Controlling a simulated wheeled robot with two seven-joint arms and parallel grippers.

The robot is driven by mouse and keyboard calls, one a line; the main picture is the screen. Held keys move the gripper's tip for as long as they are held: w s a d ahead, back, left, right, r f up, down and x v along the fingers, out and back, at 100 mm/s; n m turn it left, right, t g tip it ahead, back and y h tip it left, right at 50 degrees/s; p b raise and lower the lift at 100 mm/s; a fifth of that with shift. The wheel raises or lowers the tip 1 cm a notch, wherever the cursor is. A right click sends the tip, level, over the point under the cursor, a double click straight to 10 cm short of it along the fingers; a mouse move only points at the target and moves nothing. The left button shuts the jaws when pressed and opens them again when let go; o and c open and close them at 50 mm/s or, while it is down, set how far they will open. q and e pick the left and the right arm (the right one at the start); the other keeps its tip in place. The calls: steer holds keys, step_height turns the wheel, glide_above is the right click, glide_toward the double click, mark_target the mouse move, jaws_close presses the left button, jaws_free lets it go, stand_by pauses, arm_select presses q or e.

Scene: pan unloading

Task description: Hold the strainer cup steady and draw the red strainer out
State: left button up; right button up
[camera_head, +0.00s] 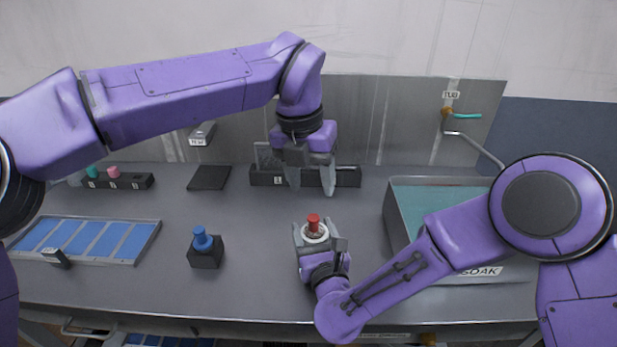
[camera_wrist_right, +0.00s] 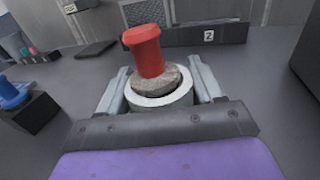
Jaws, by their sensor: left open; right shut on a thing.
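The red strainer (camera_head: 313,221) stands up out of the white strainer cup (camera_head: 314,236) in the middle of the bench. In the right wrist view the red strainer (camera_wrist_right: 147,48) tilts a little to the left, with a grey-brown mass at its base inside the cup rim (camera_wrist_right: 160,101). My right gripper (camera_head: 318,240) is shut on the cup, one finger on each side; it also shows in the right wrist view (camera_wrist_right: 160,95). My left gripper (camera_head: 311,189) is open and empty, fingers pointing down, above and behind the strainer.
A blue-knobbed piece in a black block (camera_head: 205,254) stands to the left. A tray with blue panels (camera_head: 80,239) lies at the far left. A metal tub (camera_head: 402,222) of greenish liquid, marked SOAK, is to the right. A black rack (camera_head: 262,178) and a dark pad (camera_head: 209,178) lie behind.

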mark_target(315, 216)
arm_select(q)
steer(key=f+m, duration=0.1)
steer(key=f, duration=0.3)
steer(key=w+f+m, duration=0.1)
steer(key=f+m, duration=0.1)
steer(key=f, duration=0.2)
steer(key=d+f+m, duration=0.1)
steer(key=f+m, duration=0.1)
steer(key=f, duration=0.2)
steer(key=shift+w, duration=0.3)
steer(key=c, duration=0.9)
steer(key=shift+r, duration=0.1)
steer(key=shift+r, duration=0.7)
steer(key=shift+a+r, duration=0.1)
steer(key=shift+r, duration=2.8)
